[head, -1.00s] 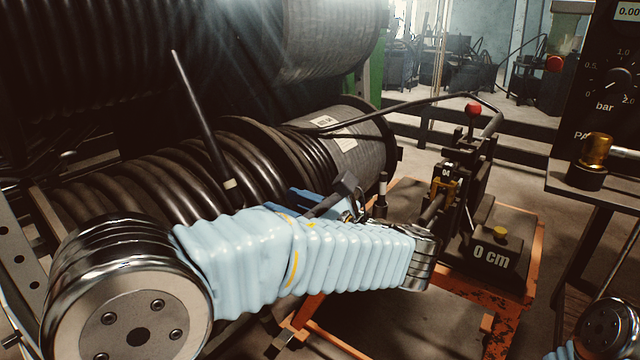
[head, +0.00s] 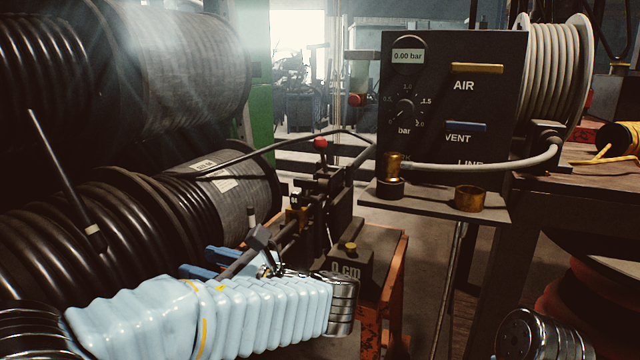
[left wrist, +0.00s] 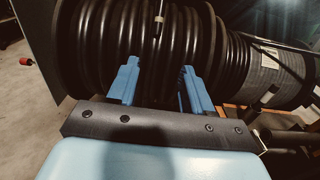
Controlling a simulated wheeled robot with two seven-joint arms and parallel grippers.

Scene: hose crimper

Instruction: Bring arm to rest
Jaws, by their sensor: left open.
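My left gripper (head: 208,264) shows its blue fingers beyond my pale blue sleeved arm in the head view. In the left wrist view its two blue fingers (left wrist: 160,85) stand apart with nothing between them. They point toward the lower black hose coil (left wrist: 90,40); I cannot tell how near. In the head view the arm comes in from the lower left and lies in front of the hose crimper (head: 325,205). My right arm shows only as a metal joint at the bottom right; its gripper is out of view.
A pressure panel (head: 450,100) reads 0.00 bar above a shelf with brass fittings (head: 467,198). The crimper stands on an orange bench (head: 400,255) with a block marked 0 cm (head: 345,270). Large hose reels (head: 130,225) crowd the left side. A pale hose reel (head: 555,75) stands at right.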

